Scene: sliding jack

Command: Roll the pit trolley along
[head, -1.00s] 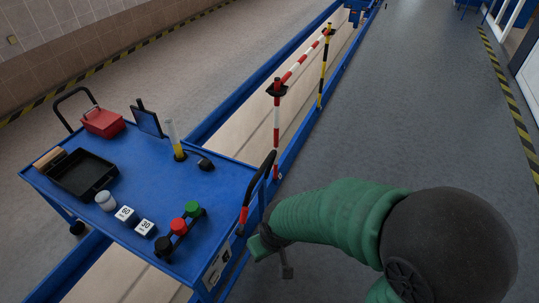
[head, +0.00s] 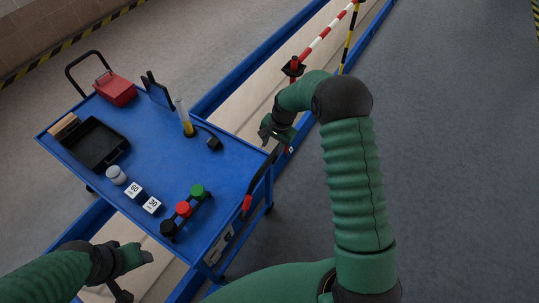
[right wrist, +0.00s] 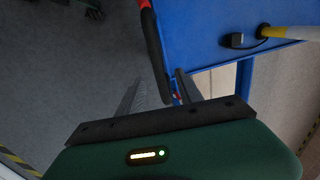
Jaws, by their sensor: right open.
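The blue pit trolley (head: 165,165) straddles the pit at left centre in the head view. It has a black handle at its far left end and a black handle with a red part (head: 247,203) at its right end. My right gripper (head: 272,135) is open and empty at the upper end of that right handle. In the right wrist view the handle (right wrist: 154,45) runs down toward the space between my two open fingers (right wrist: 160,92); I cannot tell whether they touch it. My left gripper (head: 140,258) is low at the left, off the trolley's near edge; its fingers are unclear.
The trolley top carries a red box (head: 115,88), a black tray (head: 95,145), a yellow-based cylinder (head: 185,120), a white jar, number blocks and coloured knobs. A red-white barrier (head: 325,35) stands along the pit behind. Grey floor (head: 450,150) at right is clear.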

